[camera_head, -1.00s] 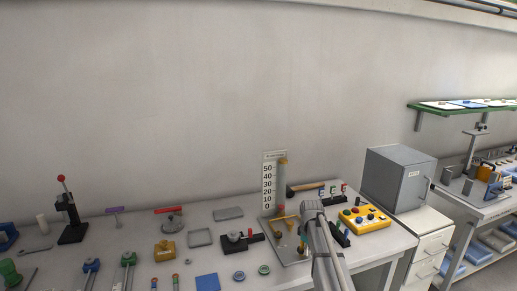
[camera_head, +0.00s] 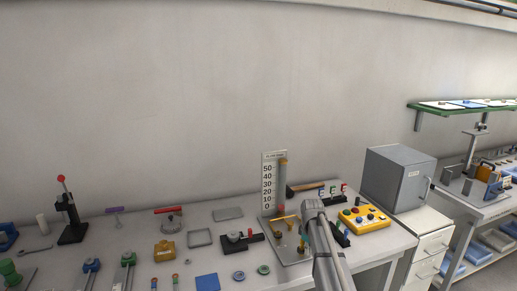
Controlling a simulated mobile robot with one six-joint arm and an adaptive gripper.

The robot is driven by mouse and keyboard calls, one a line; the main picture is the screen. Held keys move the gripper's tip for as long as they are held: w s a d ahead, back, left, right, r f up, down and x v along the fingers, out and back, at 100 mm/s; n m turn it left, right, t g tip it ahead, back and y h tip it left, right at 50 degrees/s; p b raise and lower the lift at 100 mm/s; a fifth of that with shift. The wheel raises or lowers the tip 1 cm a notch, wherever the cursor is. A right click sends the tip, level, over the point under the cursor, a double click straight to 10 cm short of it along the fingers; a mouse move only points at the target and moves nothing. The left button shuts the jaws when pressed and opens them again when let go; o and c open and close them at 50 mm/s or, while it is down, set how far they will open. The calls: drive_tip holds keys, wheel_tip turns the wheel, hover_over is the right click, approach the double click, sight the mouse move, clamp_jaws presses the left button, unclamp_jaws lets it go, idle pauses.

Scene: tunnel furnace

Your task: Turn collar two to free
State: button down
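No part that I can name for sure as collar two can be picked out. A gauge stand (camera_head: 274,185) with a scale marked 0 to 50 and an upright tube stands at the right part of the bench. Small yellow or brass parts (camera_head: 285,217) sit on its metal base plate (camera_head: 295,259). Three small labelled switch-like parts (camera_head: 333,191) stand behind and to the right. My gripper (camera_head: 308,206) is just right of the brass parts, over the base plate, and hides part of it. The fingers are too small to tell open from shut; contact is unclear.
A yellow box with coloured buttons (camera_head: 364,218) is close to the right of my arm. A hammer (camera_head: 304,187) lies behind. A grey cabinet (camera_head: 398,180) stands further right. A black clamp-like tool (camera_head: 240,241) and several other tools lie to the left.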

drive_tip(key=shift+s+d, duration=0.15)
drive_tip(key=shift+d, duration=0.1)
idle(0.3)
drive_tip(key=shift+r, duration=0.1)
wheel_tip(320, 180, up, 6)
drive_tip(key=p, duration=0.6)
drive_tip(key=s+a+m, duration=0.2)
drive_tip(key=s+m, duration=0.7)
drive_tip(key=s, duration=1.8)
drive_tip(key=shift+s+a+m, duration=0.15)
drive_tip(key=shift+a+m, duration=0.15)
drive_tip(key=c, duration=1.4)
unclamp_jaws()
